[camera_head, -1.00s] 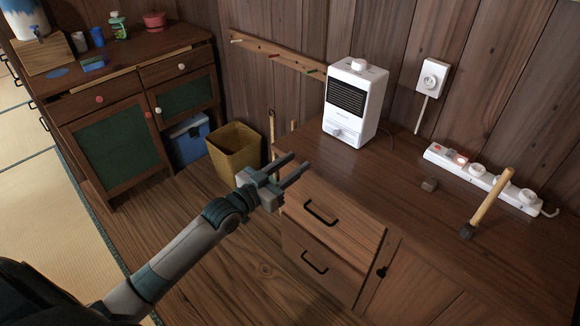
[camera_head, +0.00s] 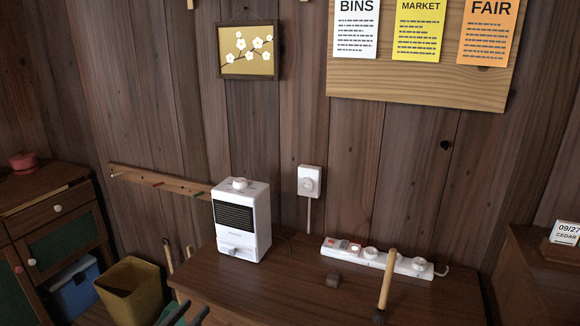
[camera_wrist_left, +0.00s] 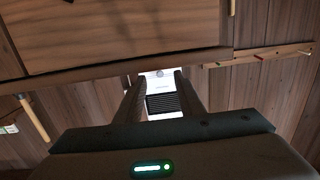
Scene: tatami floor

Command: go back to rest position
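My right gripper is in neither view.
A yellow bin (camera_head: 131,291) and blue box (camera_head: 74,289) stand left. A wall rail (camera_head: 160,180) runs behind.

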